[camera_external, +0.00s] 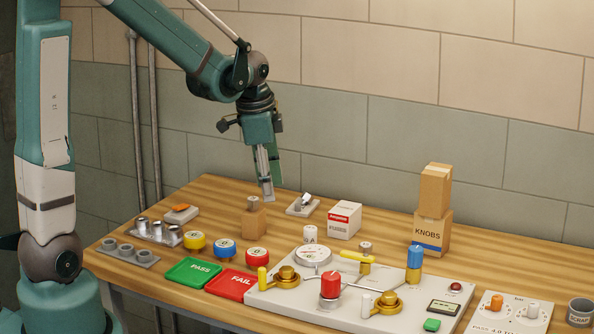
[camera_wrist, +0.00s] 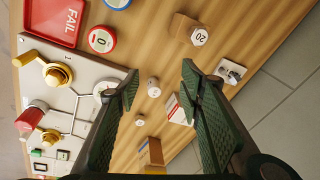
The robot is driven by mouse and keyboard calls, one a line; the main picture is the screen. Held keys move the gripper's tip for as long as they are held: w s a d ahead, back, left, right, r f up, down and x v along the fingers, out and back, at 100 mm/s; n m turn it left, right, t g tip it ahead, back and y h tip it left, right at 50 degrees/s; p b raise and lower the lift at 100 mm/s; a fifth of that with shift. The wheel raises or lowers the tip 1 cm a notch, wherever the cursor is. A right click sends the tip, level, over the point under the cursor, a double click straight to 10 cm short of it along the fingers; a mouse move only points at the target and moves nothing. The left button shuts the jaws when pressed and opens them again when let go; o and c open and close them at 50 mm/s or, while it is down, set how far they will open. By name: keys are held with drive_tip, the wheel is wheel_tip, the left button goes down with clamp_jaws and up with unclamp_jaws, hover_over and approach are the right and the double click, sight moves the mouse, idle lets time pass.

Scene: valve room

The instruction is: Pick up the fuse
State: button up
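A small white cylinder (camera_external: 310,233), which looks like the fuse, stands upright on the table behind the round dial of the panel. In the wrist view this cylinder (camera_wrist: 153,88) shows between my fingers, some way below them. A similar small cylinder with a greyish top (camera_external: 365,249) stands to its right; I cannot tell for sure which of the two is the fuse. My gripper (camera_external: 267,188) is open and empty, pointing down above the wooden block, left of and higher than the white cylinder. The wrist view shows its two fingers (camera_wrist: 160,77) spread apart.
A white fuses box (camera_external: 345,218) stands behind the cylinders. A wooden block (camera_external: 255,222) with a knob is below my gripper. The grey panel (camera_external: 275,303) with yellow valves and a red knob lies in front. Stacked cardboard boxes (camera_external: 432,232) rise at the right.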

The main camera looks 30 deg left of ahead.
sight(311, 228)
drive_tip(key=w+d+f+m+p, duration=0.1)
drive_tip(key=d+p, duration=0.1)
drive_tip(key=w+d+f+m+g+p, duration=0.1)
drive_tip(key=w+d+f+m+p, duration=0.2)
drive_tip(key=d, duration=0.2)
drive_tip(key=shift+w+f+m+g+p, duration=0.25)
drive_tip(key=shift+w+m+g+p, duration=0.05)
drive_tip(key=shift+w+g+p, duration=0.1)
drive_tip(key=shift+w+d+f+m+p, duration=0.25)
drive_tip(key=shift+d+f+m+p, duration=0.15)
drive_tip(key=shift+d+f, duration=0.2)
drive_tip(key=shift+f, duration=0.1)
drive_tip(key=shift+f, duration=0.15)
drive_tip(key=shift+f, duration=1.2)
drive_tip(key=shift+s+d+f, duration=0.1)
drive_tip(key=shift+d+f, duration=0.05)
drive_tip(key=shift+f, duration=1.15)
drive_tip(key=shift+d+f, duration=0.1)
drive_tip(key=shift+f, duration=1.2)
drive_tip(key=shift+c, duration=0.2)
drive_tip(key=c, duration=1)
